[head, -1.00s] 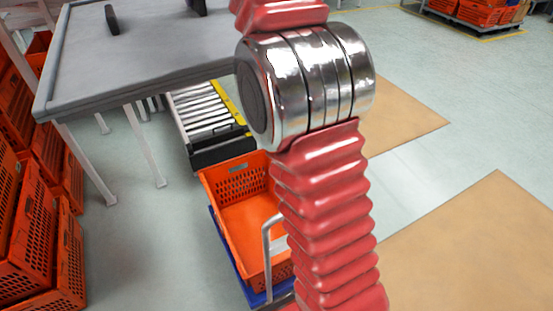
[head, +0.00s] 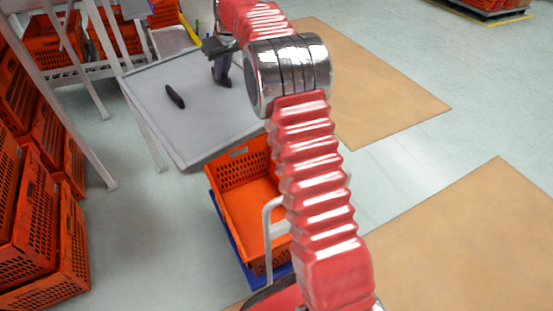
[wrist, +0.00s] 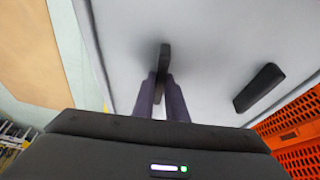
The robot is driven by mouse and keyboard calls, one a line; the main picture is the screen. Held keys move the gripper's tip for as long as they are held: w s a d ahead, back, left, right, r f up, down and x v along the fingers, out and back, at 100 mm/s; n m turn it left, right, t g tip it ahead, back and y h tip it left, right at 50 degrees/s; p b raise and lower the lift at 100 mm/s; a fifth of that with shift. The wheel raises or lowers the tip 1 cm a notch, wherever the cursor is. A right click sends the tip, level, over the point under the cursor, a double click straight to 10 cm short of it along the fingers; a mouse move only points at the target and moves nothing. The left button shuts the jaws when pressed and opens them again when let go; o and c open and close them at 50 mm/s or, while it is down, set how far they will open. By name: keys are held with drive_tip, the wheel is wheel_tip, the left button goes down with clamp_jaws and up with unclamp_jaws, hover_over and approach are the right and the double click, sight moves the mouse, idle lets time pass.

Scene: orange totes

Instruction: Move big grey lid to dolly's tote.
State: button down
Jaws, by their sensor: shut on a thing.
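The big grey lid (head: 150,90) is a flat panel with two black handles, held in the air and tilted in the head view. My gripper (head: 223,78) is shut on its right handle; the other handle (head: 175,96) is free. In the wrist view, my purple fingers (wrist: 161,88) close around the black handle (wrist: 165,58), with the lid's grey face (wrist: 215,40) beyond. The dolly's orange tote (head: 250,200) stands open and looks empty, on a blue base. The lid's near edge appears just behind the tote's back rim in the head view; the gap cannot be told.
Stacked orange crates (head: 50,250) stand along the left. A metal frame (head: 85,130) with more orange crates is behind the lid. A light metal handle (head: 268,235) rises at the tote's front. The floor on the right, with tan patches (head: 470,240), is clear.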

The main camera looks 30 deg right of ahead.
drive_tip(key=s+d+f+m, duration=0.1)
drive_tip(key=d+f, duration=0.3)
drive_tip(key=f, duration=0.8)
drive_tip(key=s+d+f, duration=0.1)
drive_tip(key=d+f, duration=0.3)
drive_tip(key=f, duration=0.7)
drive_tip(key=s+d+f, duration=0.3)
drive_tip(key=s+f, duration=0.1)
drive_tip(key=f, duration=0.4)
drive_tip(key=s+d+f+m+h, duration=0.1)
drive_tip(key=s+d+f, duration=0.3)
drive_tip(key=f, duration=0.5)
drive_tip(key=shift+s+d+f, duration=0.15)
drive_tip(key=shift+s+f, duration=0.15)
drive_tip(key=shift+s, duration=0.5)
drive_tip(key=shift+f, duration=0.1)
wheel_tip(320, 180, down, 7)
drive_tip(key=shift+f, duration=0.15)
drive_tip(key=shift+s+f, duration=0.15)
drive_tip(key=shift+f, duration=0.25)
